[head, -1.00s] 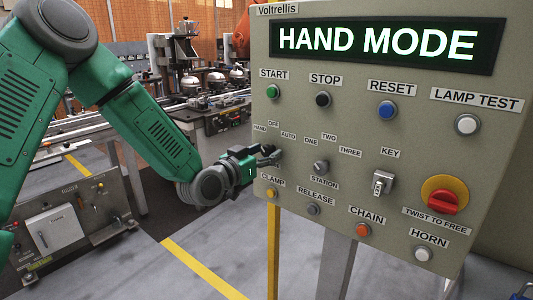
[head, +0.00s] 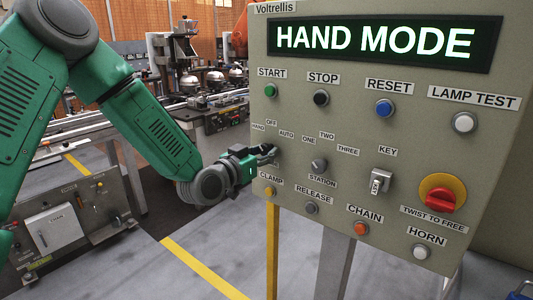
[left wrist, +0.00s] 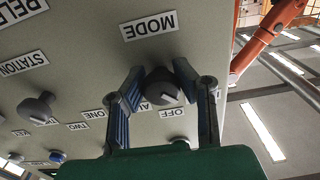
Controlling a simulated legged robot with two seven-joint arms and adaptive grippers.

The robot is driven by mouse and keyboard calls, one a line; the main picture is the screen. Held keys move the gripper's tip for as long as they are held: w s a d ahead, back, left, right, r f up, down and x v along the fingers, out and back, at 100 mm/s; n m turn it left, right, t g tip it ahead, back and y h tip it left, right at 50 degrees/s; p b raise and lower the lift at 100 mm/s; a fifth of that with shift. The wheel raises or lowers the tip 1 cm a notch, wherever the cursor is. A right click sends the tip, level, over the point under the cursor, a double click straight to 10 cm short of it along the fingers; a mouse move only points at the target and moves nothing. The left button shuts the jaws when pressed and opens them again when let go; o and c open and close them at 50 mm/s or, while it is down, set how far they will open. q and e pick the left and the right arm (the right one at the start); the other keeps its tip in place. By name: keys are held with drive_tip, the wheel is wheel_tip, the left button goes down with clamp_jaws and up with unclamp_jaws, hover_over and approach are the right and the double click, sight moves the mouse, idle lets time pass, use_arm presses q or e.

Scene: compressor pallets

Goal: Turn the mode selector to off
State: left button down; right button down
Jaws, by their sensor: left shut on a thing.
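The mode selector is a dark round knob (left wrist: 163,87) on the beige control panel, below an upside-down MODE label (left wrist: 149,25) in the left wrist view. My left gripper (left wrist: 158,90) has one finger on each side of the knob and is shut on it. In the head view the left gripper (head: 268,152) is at the panel's left side, under the HAND, OFF and AUTO labels, and its fingers hide the knob. The OFF label (left wrist: 171,113) is close to the knob in the wrist view. The panel's display (head: 375,41) reads HAND MODE. My right gripper is not in view.
The station knob (head: 319,165) is right of the selector, with the clamp button (head: 270,191) below it. A key switch (head: 380,182) and a red emergency knob (head: 440,197) are further right. Machines and a conveyor stand behind my left arm.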

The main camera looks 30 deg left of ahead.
use_arm(q)
drive_tip(key=shift+r+m, duration=0.3)
drive_tip(key=m, duration=0.3)
drive_tip(key=shift+a+m, duration=0.1)
drive_tip(key=shift+m, duration=0.2)
drive_tip(key=shift+m+b, duration=0.75)
drive_tip(key=shift+m, duration=1.45)
drive_tip(key=c, duration=1.2)
unclamp_jaws()
drive_tip(key=shift+s, duration=0.1)
drive_tip(key=shift+f, duration=0.1)
